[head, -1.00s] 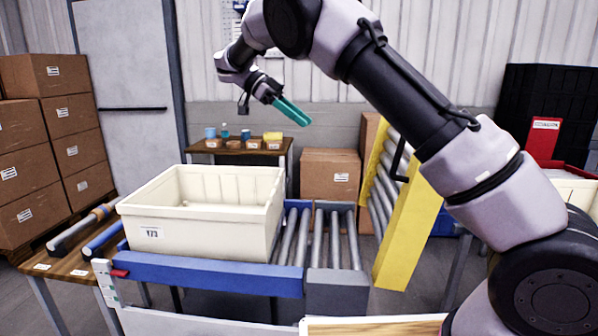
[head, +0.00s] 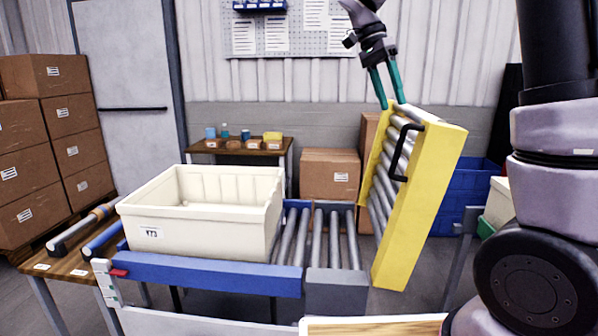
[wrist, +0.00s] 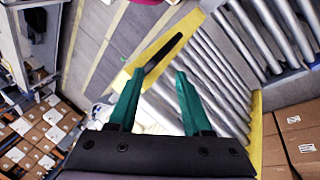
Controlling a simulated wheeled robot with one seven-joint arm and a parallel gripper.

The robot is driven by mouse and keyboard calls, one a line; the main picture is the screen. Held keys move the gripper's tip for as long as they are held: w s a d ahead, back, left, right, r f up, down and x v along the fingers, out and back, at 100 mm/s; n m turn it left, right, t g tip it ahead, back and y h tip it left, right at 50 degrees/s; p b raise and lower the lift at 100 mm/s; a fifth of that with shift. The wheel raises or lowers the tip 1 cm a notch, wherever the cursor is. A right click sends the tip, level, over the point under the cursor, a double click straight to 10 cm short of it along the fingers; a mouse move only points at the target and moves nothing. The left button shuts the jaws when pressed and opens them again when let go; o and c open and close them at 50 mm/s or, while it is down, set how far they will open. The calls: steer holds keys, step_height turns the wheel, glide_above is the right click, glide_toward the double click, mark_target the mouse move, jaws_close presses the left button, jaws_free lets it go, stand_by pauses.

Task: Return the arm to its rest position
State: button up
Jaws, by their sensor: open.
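My gripper (head: 385,82) is at the upper right in the head view, pointing down with its teal fingers apart and nothing between them. It appears just above or behind the top end of the yellow roller gate (head: 420,200), which stands tilted up; I cannot tell the exact gap. The wrist view also shows my open gripper (wrist: 157,105), with the gate's rollers (wrist: 200,85) and black handle (wrist: 165,52) beyond the fingers. My upper arm rises on the right side of the head view.
A cream tote (head: 200,240) sits on the conveyor (head: 335,235) left of the gate. Cardboard boxes (head: 330,172) and a small wooden table (head: 235,148) with small items stand behind. A blue crate (head: 462,195) is right of the gate. Stacked boxes (head: 25,155) stand far left.

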steer(key=s+d+n+t+y, duration=0.1)
steer(key=s+n+t+y, duration=0.2)
steer(key=s+t, duration=0.2)
steer(key=s+d+f+n+t+y, duration=0.1)
steer(key=s+n+t, duration=0.3)
steer(key=s, duration=0.7)
steer(key=shift+s+d+t+y, duration=0.2)
steer(key=shift+d+t+y, duration=0.3)
steer(key=shift+d+y, duration=0.35)
stand_by(0.6)
